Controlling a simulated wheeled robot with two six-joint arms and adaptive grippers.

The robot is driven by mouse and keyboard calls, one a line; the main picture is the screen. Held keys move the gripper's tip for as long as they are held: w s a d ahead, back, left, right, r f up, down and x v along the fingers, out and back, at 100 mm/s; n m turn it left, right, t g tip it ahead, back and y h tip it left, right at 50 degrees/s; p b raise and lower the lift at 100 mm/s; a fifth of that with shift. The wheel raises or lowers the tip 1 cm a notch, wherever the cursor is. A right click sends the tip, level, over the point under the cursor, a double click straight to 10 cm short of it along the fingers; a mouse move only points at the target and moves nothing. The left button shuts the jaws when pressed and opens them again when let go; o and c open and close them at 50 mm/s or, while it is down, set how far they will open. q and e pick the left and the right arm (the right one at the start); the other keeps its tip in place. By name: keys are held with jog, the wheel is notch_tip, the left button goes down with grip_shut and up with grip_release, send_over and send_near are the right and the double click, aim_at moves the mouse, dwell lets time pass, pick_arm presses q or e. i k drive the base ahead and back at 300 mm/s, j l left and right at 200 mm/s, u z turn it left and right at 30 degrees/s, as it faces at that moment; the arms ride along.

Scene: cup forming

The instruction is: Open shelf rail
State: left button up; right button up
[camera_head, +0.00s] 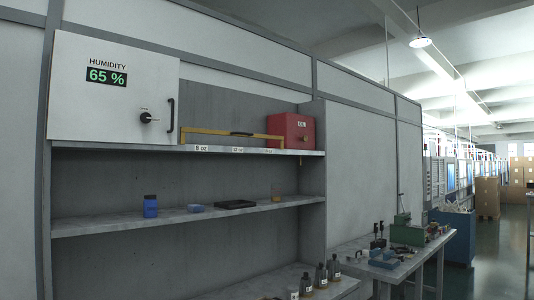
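The yellow shelf rail (218,132) runs along the front of the top shelf (310,153). It has a dark handle-like piece near its middle and a short upright at its left end. Its right end is beside a red box (290,128). A small yellow piece (300,160) hangs below the shelf edge near the red box. Labels on the shelf edge below the rail include "8 oz" and "12 oz"; another is too small to read surely. Neither of my grippers is in view.
A white humidity cabinet (115,122) reading 65 % stands left of the rail. The middle shelf holds a blue bottle (150,206), a blue item (196,208) and a black tray (234,204). Several dark bottles (320,277) stand below. A workbench (400,262) is at right.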

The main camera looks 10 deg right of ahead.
aim_at(182, 130)
jog(key=i+l+z, duration=0.2)
jog(key=i+l, duration=0.3)
jog(key=i+l+z, duration=0.2)
jog(key=i+l, duration=0.2)
jog(key=i, duration=0.2)
